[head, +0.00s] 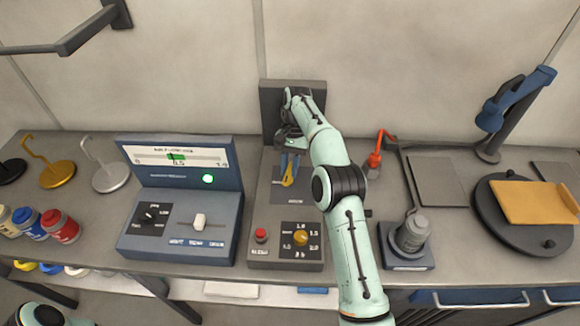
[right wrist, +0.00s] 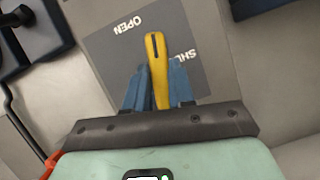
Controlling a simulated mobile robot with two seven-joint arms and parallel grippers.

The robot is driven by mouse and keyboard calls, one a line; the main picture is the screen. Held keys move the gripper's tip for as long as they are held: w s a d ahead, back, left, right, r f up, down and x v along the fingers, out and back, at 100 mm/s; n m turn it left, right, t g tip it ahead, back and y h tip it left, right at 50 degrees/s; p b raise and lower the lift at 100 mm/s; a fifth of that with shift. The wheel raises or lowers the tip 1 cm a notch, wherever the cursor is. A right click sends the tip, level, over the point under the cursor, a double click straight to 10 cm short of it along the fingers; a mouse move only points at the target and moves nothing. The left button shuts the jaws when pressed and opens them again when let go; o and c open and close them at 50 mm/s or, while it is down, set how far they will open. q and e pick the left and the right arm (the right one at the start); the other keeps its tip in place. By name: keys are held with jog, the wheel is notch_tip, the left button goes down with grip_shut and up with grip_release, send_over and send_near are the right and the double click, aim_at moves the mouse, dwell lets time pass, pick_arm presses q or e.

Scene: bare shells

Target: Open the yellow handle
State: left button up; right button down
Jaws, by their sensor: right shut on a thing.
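The yellow handle (head: 288,180) is on a grey panel of a console at the middle of the bench. In the right wrist view the yellow handle (right wrist: 156,62) lies between blue fingers, over a dark plate (right wrist: 190,30) lettered "OPEN" and "SHU...", the rest of that word being covered. The handle's tip points between the two labels. My right gripper (head: 289,166) reaches down over the panel. It also shows in the right wrist view (right wrist: 156,88), shut on the handle. My left gripper is not in view; part of my left arm shows at the bottom left.
A blue-grey console (head: 180,235) with a green light and slider stands left of the handle's console. A red button (head: 261,235) and a yellow knob (head: 301,237) are in front of the handle.

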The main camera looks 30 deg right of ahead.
jog(key=shift+w+n+h, duration=0.1)
jog(key=shift+n+h, duration=0.3)
jog(key=shift+n, duration=0.8)
jog(key=c, duration=1)
grip_release()
jog(key=shift+o, duration=0.2)
jog(key=shift+r, duration=0.15)
